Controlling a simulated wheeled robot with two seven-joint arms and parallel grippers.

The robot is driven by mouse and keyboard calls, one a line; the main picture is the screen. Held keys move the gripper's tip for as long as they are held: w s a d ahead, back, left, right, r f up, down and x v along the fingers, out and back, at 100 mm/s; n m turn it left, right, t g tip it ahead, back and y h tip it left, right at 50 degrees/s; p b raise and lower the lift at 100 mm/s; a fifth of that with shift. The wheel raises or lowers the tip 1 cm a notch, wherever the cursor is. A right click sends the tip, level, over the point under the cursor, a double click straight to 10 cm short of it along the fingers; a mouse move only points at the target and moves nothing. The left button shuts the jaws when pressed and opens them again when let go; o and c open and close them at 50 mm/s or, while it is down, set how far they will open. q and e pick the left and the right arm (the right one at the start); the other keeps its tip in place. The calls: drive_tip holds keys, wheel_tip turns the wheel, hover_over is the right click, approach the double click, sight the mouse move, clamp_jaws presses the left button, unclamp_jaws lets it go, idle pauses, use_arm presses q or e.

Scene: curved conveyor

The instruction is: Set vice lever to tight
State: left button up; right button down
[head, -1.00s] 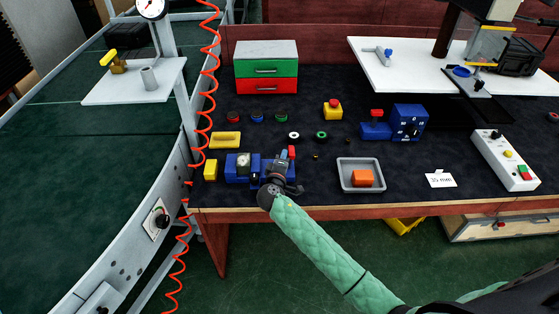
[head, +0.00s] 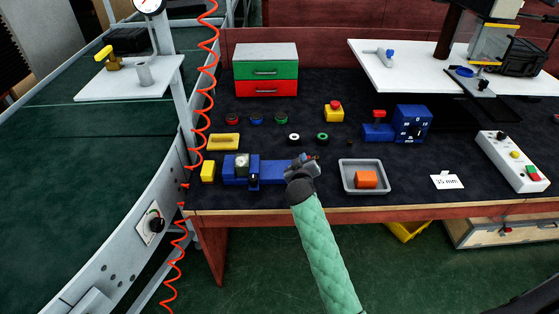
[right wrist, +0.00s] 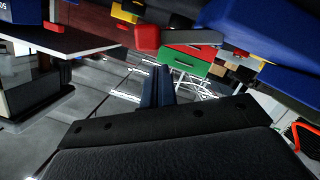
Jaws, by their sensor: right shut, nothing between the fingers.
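The blue vice (head: 268,172) sits at the left front of the dark bench top, with a pale round part on its left end. My right gripper (head: 305,160) is at the vice's right end and hides part of it. A small red tip (head: 315,157), likely the end of the vice lever, shows just beyond the gripper. In the right wrist view, a red knob on a grey bar, likely the lever (right wrist: 195,37), lies above the shut, empty fingers (right wrist: 162,85). They look apart from it. A blue body fills the upper right there. My left gripper is out of view.
A grey tray (head: 345,185) with an orange block is close right of my gripper. Yellow blocks (head: 208,171) are left of the vice. Rings and a drawer box (head: 266,70) stand behind. A coiled red hose (head: 200,125) hangs at left.

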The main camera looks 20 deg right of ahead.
drive_tip(key=shift+s+d+f+m, duration=0.15)
drive_tip(key=shift+d+f+m, duration=0.3)
drive_tip(key=shift+m, duration=0.35)
drive_tip(key=shift+d+f+m+y, duration=0.2)
drive_tip(key=shift+d+m+y, duration=0.1)
drive_tip(key=shift+y, duration=0.1)
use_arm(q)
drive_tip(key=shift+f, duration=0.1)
use_arm(e)
drive_tip(key=shift+s+a, duration=0.1)
drive_tip(key=shift+s, duration=0.1)
